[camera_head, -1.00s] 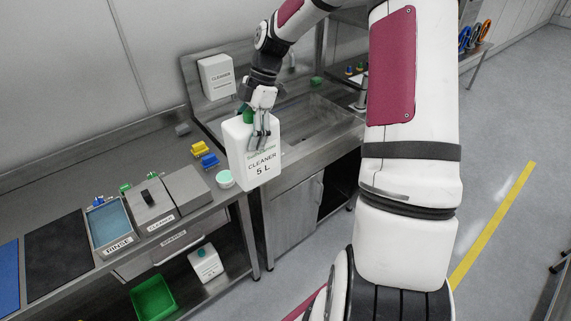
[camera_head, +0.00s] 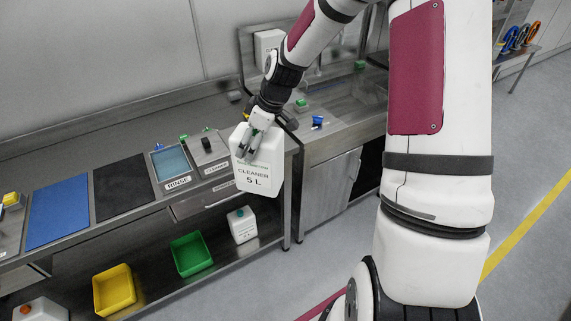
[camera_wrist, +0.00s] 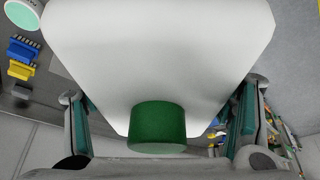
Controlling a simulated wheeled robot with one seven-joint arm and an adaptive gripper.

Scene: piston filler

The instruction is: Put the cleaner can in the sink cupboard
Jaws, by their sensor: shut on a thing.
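The white cleaner can (camera_head: 260,166), labelled "CLEANER 5 L", hangs upright from my gripper (camera_head: 254,140) in front of the steel bench. In the wrist view the can (camera_wrist: 160,55) fills the middle, its green cap (camera_wrist: 157,124) between the two fingers. My gripper is shut on the can near its top. The sink cupboard (camera_head: 328,189) stands under the sink to the right of the can, with a grey door front that looks closed. A dark open space shows to the right of that door.
A second white can (camera_head: 242,225) stands on the lower shelf beside a green bin (camera_head: 191,254) and a yellow bin (camera_head: 114,289). The bench carries a rinse tray (camera_head: 170,163), a black mat (camera_head: 122,187) and a blue mat (camera_head: 58,210). Floor is clear before the cupboard.

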